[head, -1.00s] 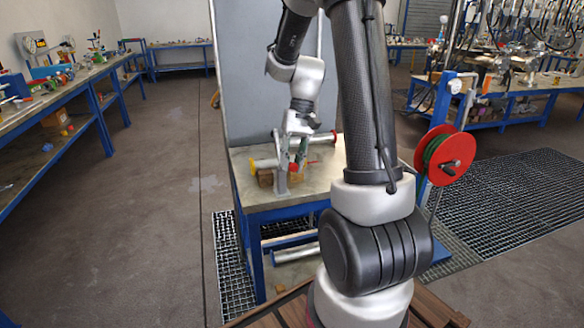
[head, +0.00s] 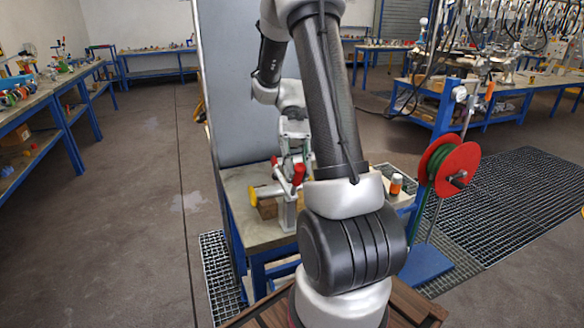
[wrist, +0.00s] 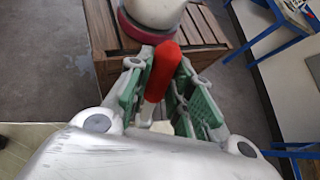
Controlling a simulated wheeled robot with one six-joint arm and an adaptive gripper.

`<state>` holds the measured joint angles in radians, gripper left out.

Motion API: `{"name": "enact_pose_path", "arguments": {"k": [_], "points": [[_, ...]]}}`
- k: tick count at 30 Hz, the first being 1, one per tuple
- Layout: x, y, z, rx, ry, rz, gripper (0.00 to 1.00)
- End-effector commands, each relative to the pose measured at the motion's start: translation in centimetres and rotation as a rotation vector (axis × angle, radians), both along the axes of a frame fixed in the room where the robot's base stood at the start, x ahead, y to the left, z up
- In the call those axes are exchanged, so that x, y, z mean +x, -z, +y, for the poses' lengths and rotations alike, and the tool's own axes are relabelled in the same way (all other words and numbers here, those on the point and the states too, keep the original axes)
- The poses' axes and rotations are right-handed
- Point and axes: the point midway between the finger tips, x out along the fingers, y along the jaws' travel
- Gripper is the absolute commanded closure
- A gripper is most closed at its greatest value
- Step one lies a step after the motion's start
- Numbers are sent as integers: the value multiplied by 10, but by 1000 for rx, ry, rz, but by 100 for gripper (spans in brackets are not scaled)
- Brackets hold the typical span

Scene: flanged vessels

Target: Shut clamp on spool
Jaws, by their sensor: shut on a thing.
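The spool (head: 269,191), a pale pipe with a yellow left end, lies on the bench in the head view. My arm hides its right part. A grey upright piece (head: 288,213), seemingly part of the clamp, stands at the spool. A red handle (head: 298,174) rises above it. My gripper (head: 290,163) is over the spool, partly hidden. In the wrist view, the red handle (wrist: 162,72) lies between the green finger pads of my gripper (wrist: 165,95), which is shut on it. I cannot see the clamp's jaws or whether they meet around the spool.
The spool rests by a wooden block (head: 267,208) on the bench (head: 240,232). A tall grey panel (head: 228,90) stands behind. Open floor lies left.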

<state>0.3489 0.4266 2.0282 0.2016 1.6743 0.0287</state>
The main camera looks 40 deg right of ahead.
Motion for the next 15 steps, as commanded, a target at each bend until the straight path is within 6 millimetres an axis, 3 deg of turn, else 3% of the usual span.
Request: {"name": "enact_pose_path", "arguments": {"k": [15], "points": [[-4, 0, 0, 8, -1, 32, 100]]}}
